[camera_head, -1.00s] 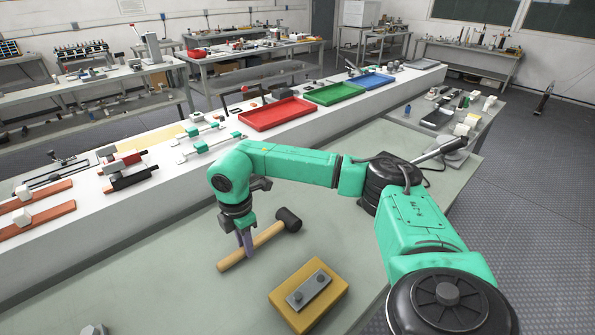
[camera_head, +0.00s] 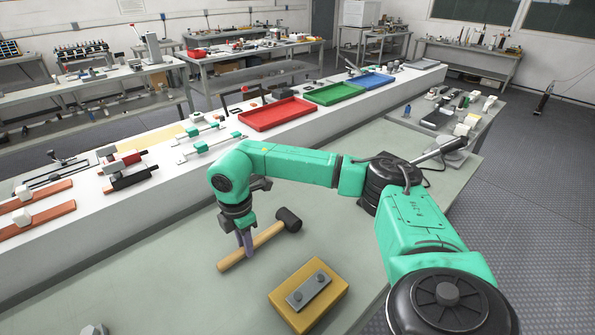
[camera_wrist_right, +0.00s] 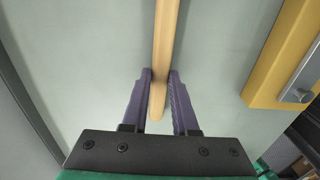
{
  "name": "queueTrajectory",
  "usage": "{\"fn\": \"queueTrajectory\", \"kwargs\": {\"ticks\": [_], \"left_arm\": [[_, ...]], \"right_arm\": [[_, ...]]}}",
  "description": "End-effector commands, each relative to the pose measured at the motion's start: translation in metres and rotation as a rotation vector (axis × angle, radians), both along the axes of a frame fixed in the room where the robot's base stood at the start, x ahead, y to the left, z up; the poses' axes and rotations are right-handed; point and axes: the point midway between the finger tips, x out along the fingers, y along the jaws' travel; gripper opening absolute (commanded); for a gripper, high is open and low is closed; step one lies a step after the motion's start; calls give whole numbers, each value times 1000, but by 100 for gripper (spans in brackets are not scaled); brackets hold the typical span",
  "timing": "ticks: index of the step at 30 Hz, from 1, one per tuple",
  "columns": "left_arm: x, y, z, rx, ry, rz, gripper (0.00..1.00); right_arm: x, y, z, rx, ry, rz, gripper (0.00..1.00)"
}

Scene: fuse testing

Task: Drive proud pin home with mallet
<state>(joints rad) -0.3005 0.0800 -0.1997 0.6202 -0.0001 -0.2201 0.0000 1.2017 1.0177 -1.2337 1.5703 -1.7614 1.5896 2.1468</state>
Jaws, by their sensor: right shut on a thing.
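The mallet has a pale wooden handle (camera_head: 264,236) and a black head (camera_head: 289,219). It lies on or just above the bench top, its head toward the right and back. My right gripper (camera_head: 246,246) points down and is shut on the handle; the right wrist view shows its purple fingers (camera_wrist_right: 160,78) on both sides of the handle (camera_wrist_right: 166,40) near its end. A yellow block (camera_head: 327,305) bears a grey metal plate (camera_head: 309,290) with two round dark pins on top. Which pin stands higher is too small to tell. My left gripper is out of view.
A raised white shelf (camera_head: 75,240) runs behind the bench, with red (camera_head: 277,122), green (camera_head: 334,102) and blue (camera_head: 370,89) trays. A small grey part (camera_head: 93,329) sits at the bottom left. The pale green bench top (camera_head: 150,270) is clear left of the mallet.

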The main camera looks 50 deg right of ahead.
Motion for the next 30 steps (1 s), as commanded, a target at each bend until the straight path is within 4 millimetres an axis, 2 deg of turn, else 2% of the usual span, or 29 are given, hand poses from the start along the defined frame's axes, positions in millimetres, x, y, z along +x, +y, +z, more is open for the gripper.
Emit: {"fn": "queueTrajectory", "kwargs": {"ticks": [9, 23, 30], "left_arm": [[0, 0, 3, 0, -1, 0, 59], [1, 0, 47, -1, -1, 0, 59], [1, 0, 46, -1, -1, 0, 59]], "right_arm": [[1, 0, 5, 1, -2, 0, 0], [0, 0, 61, 0, -1, 0, 0], [0, 0, 61, 0, 0, 0, 0]]}}
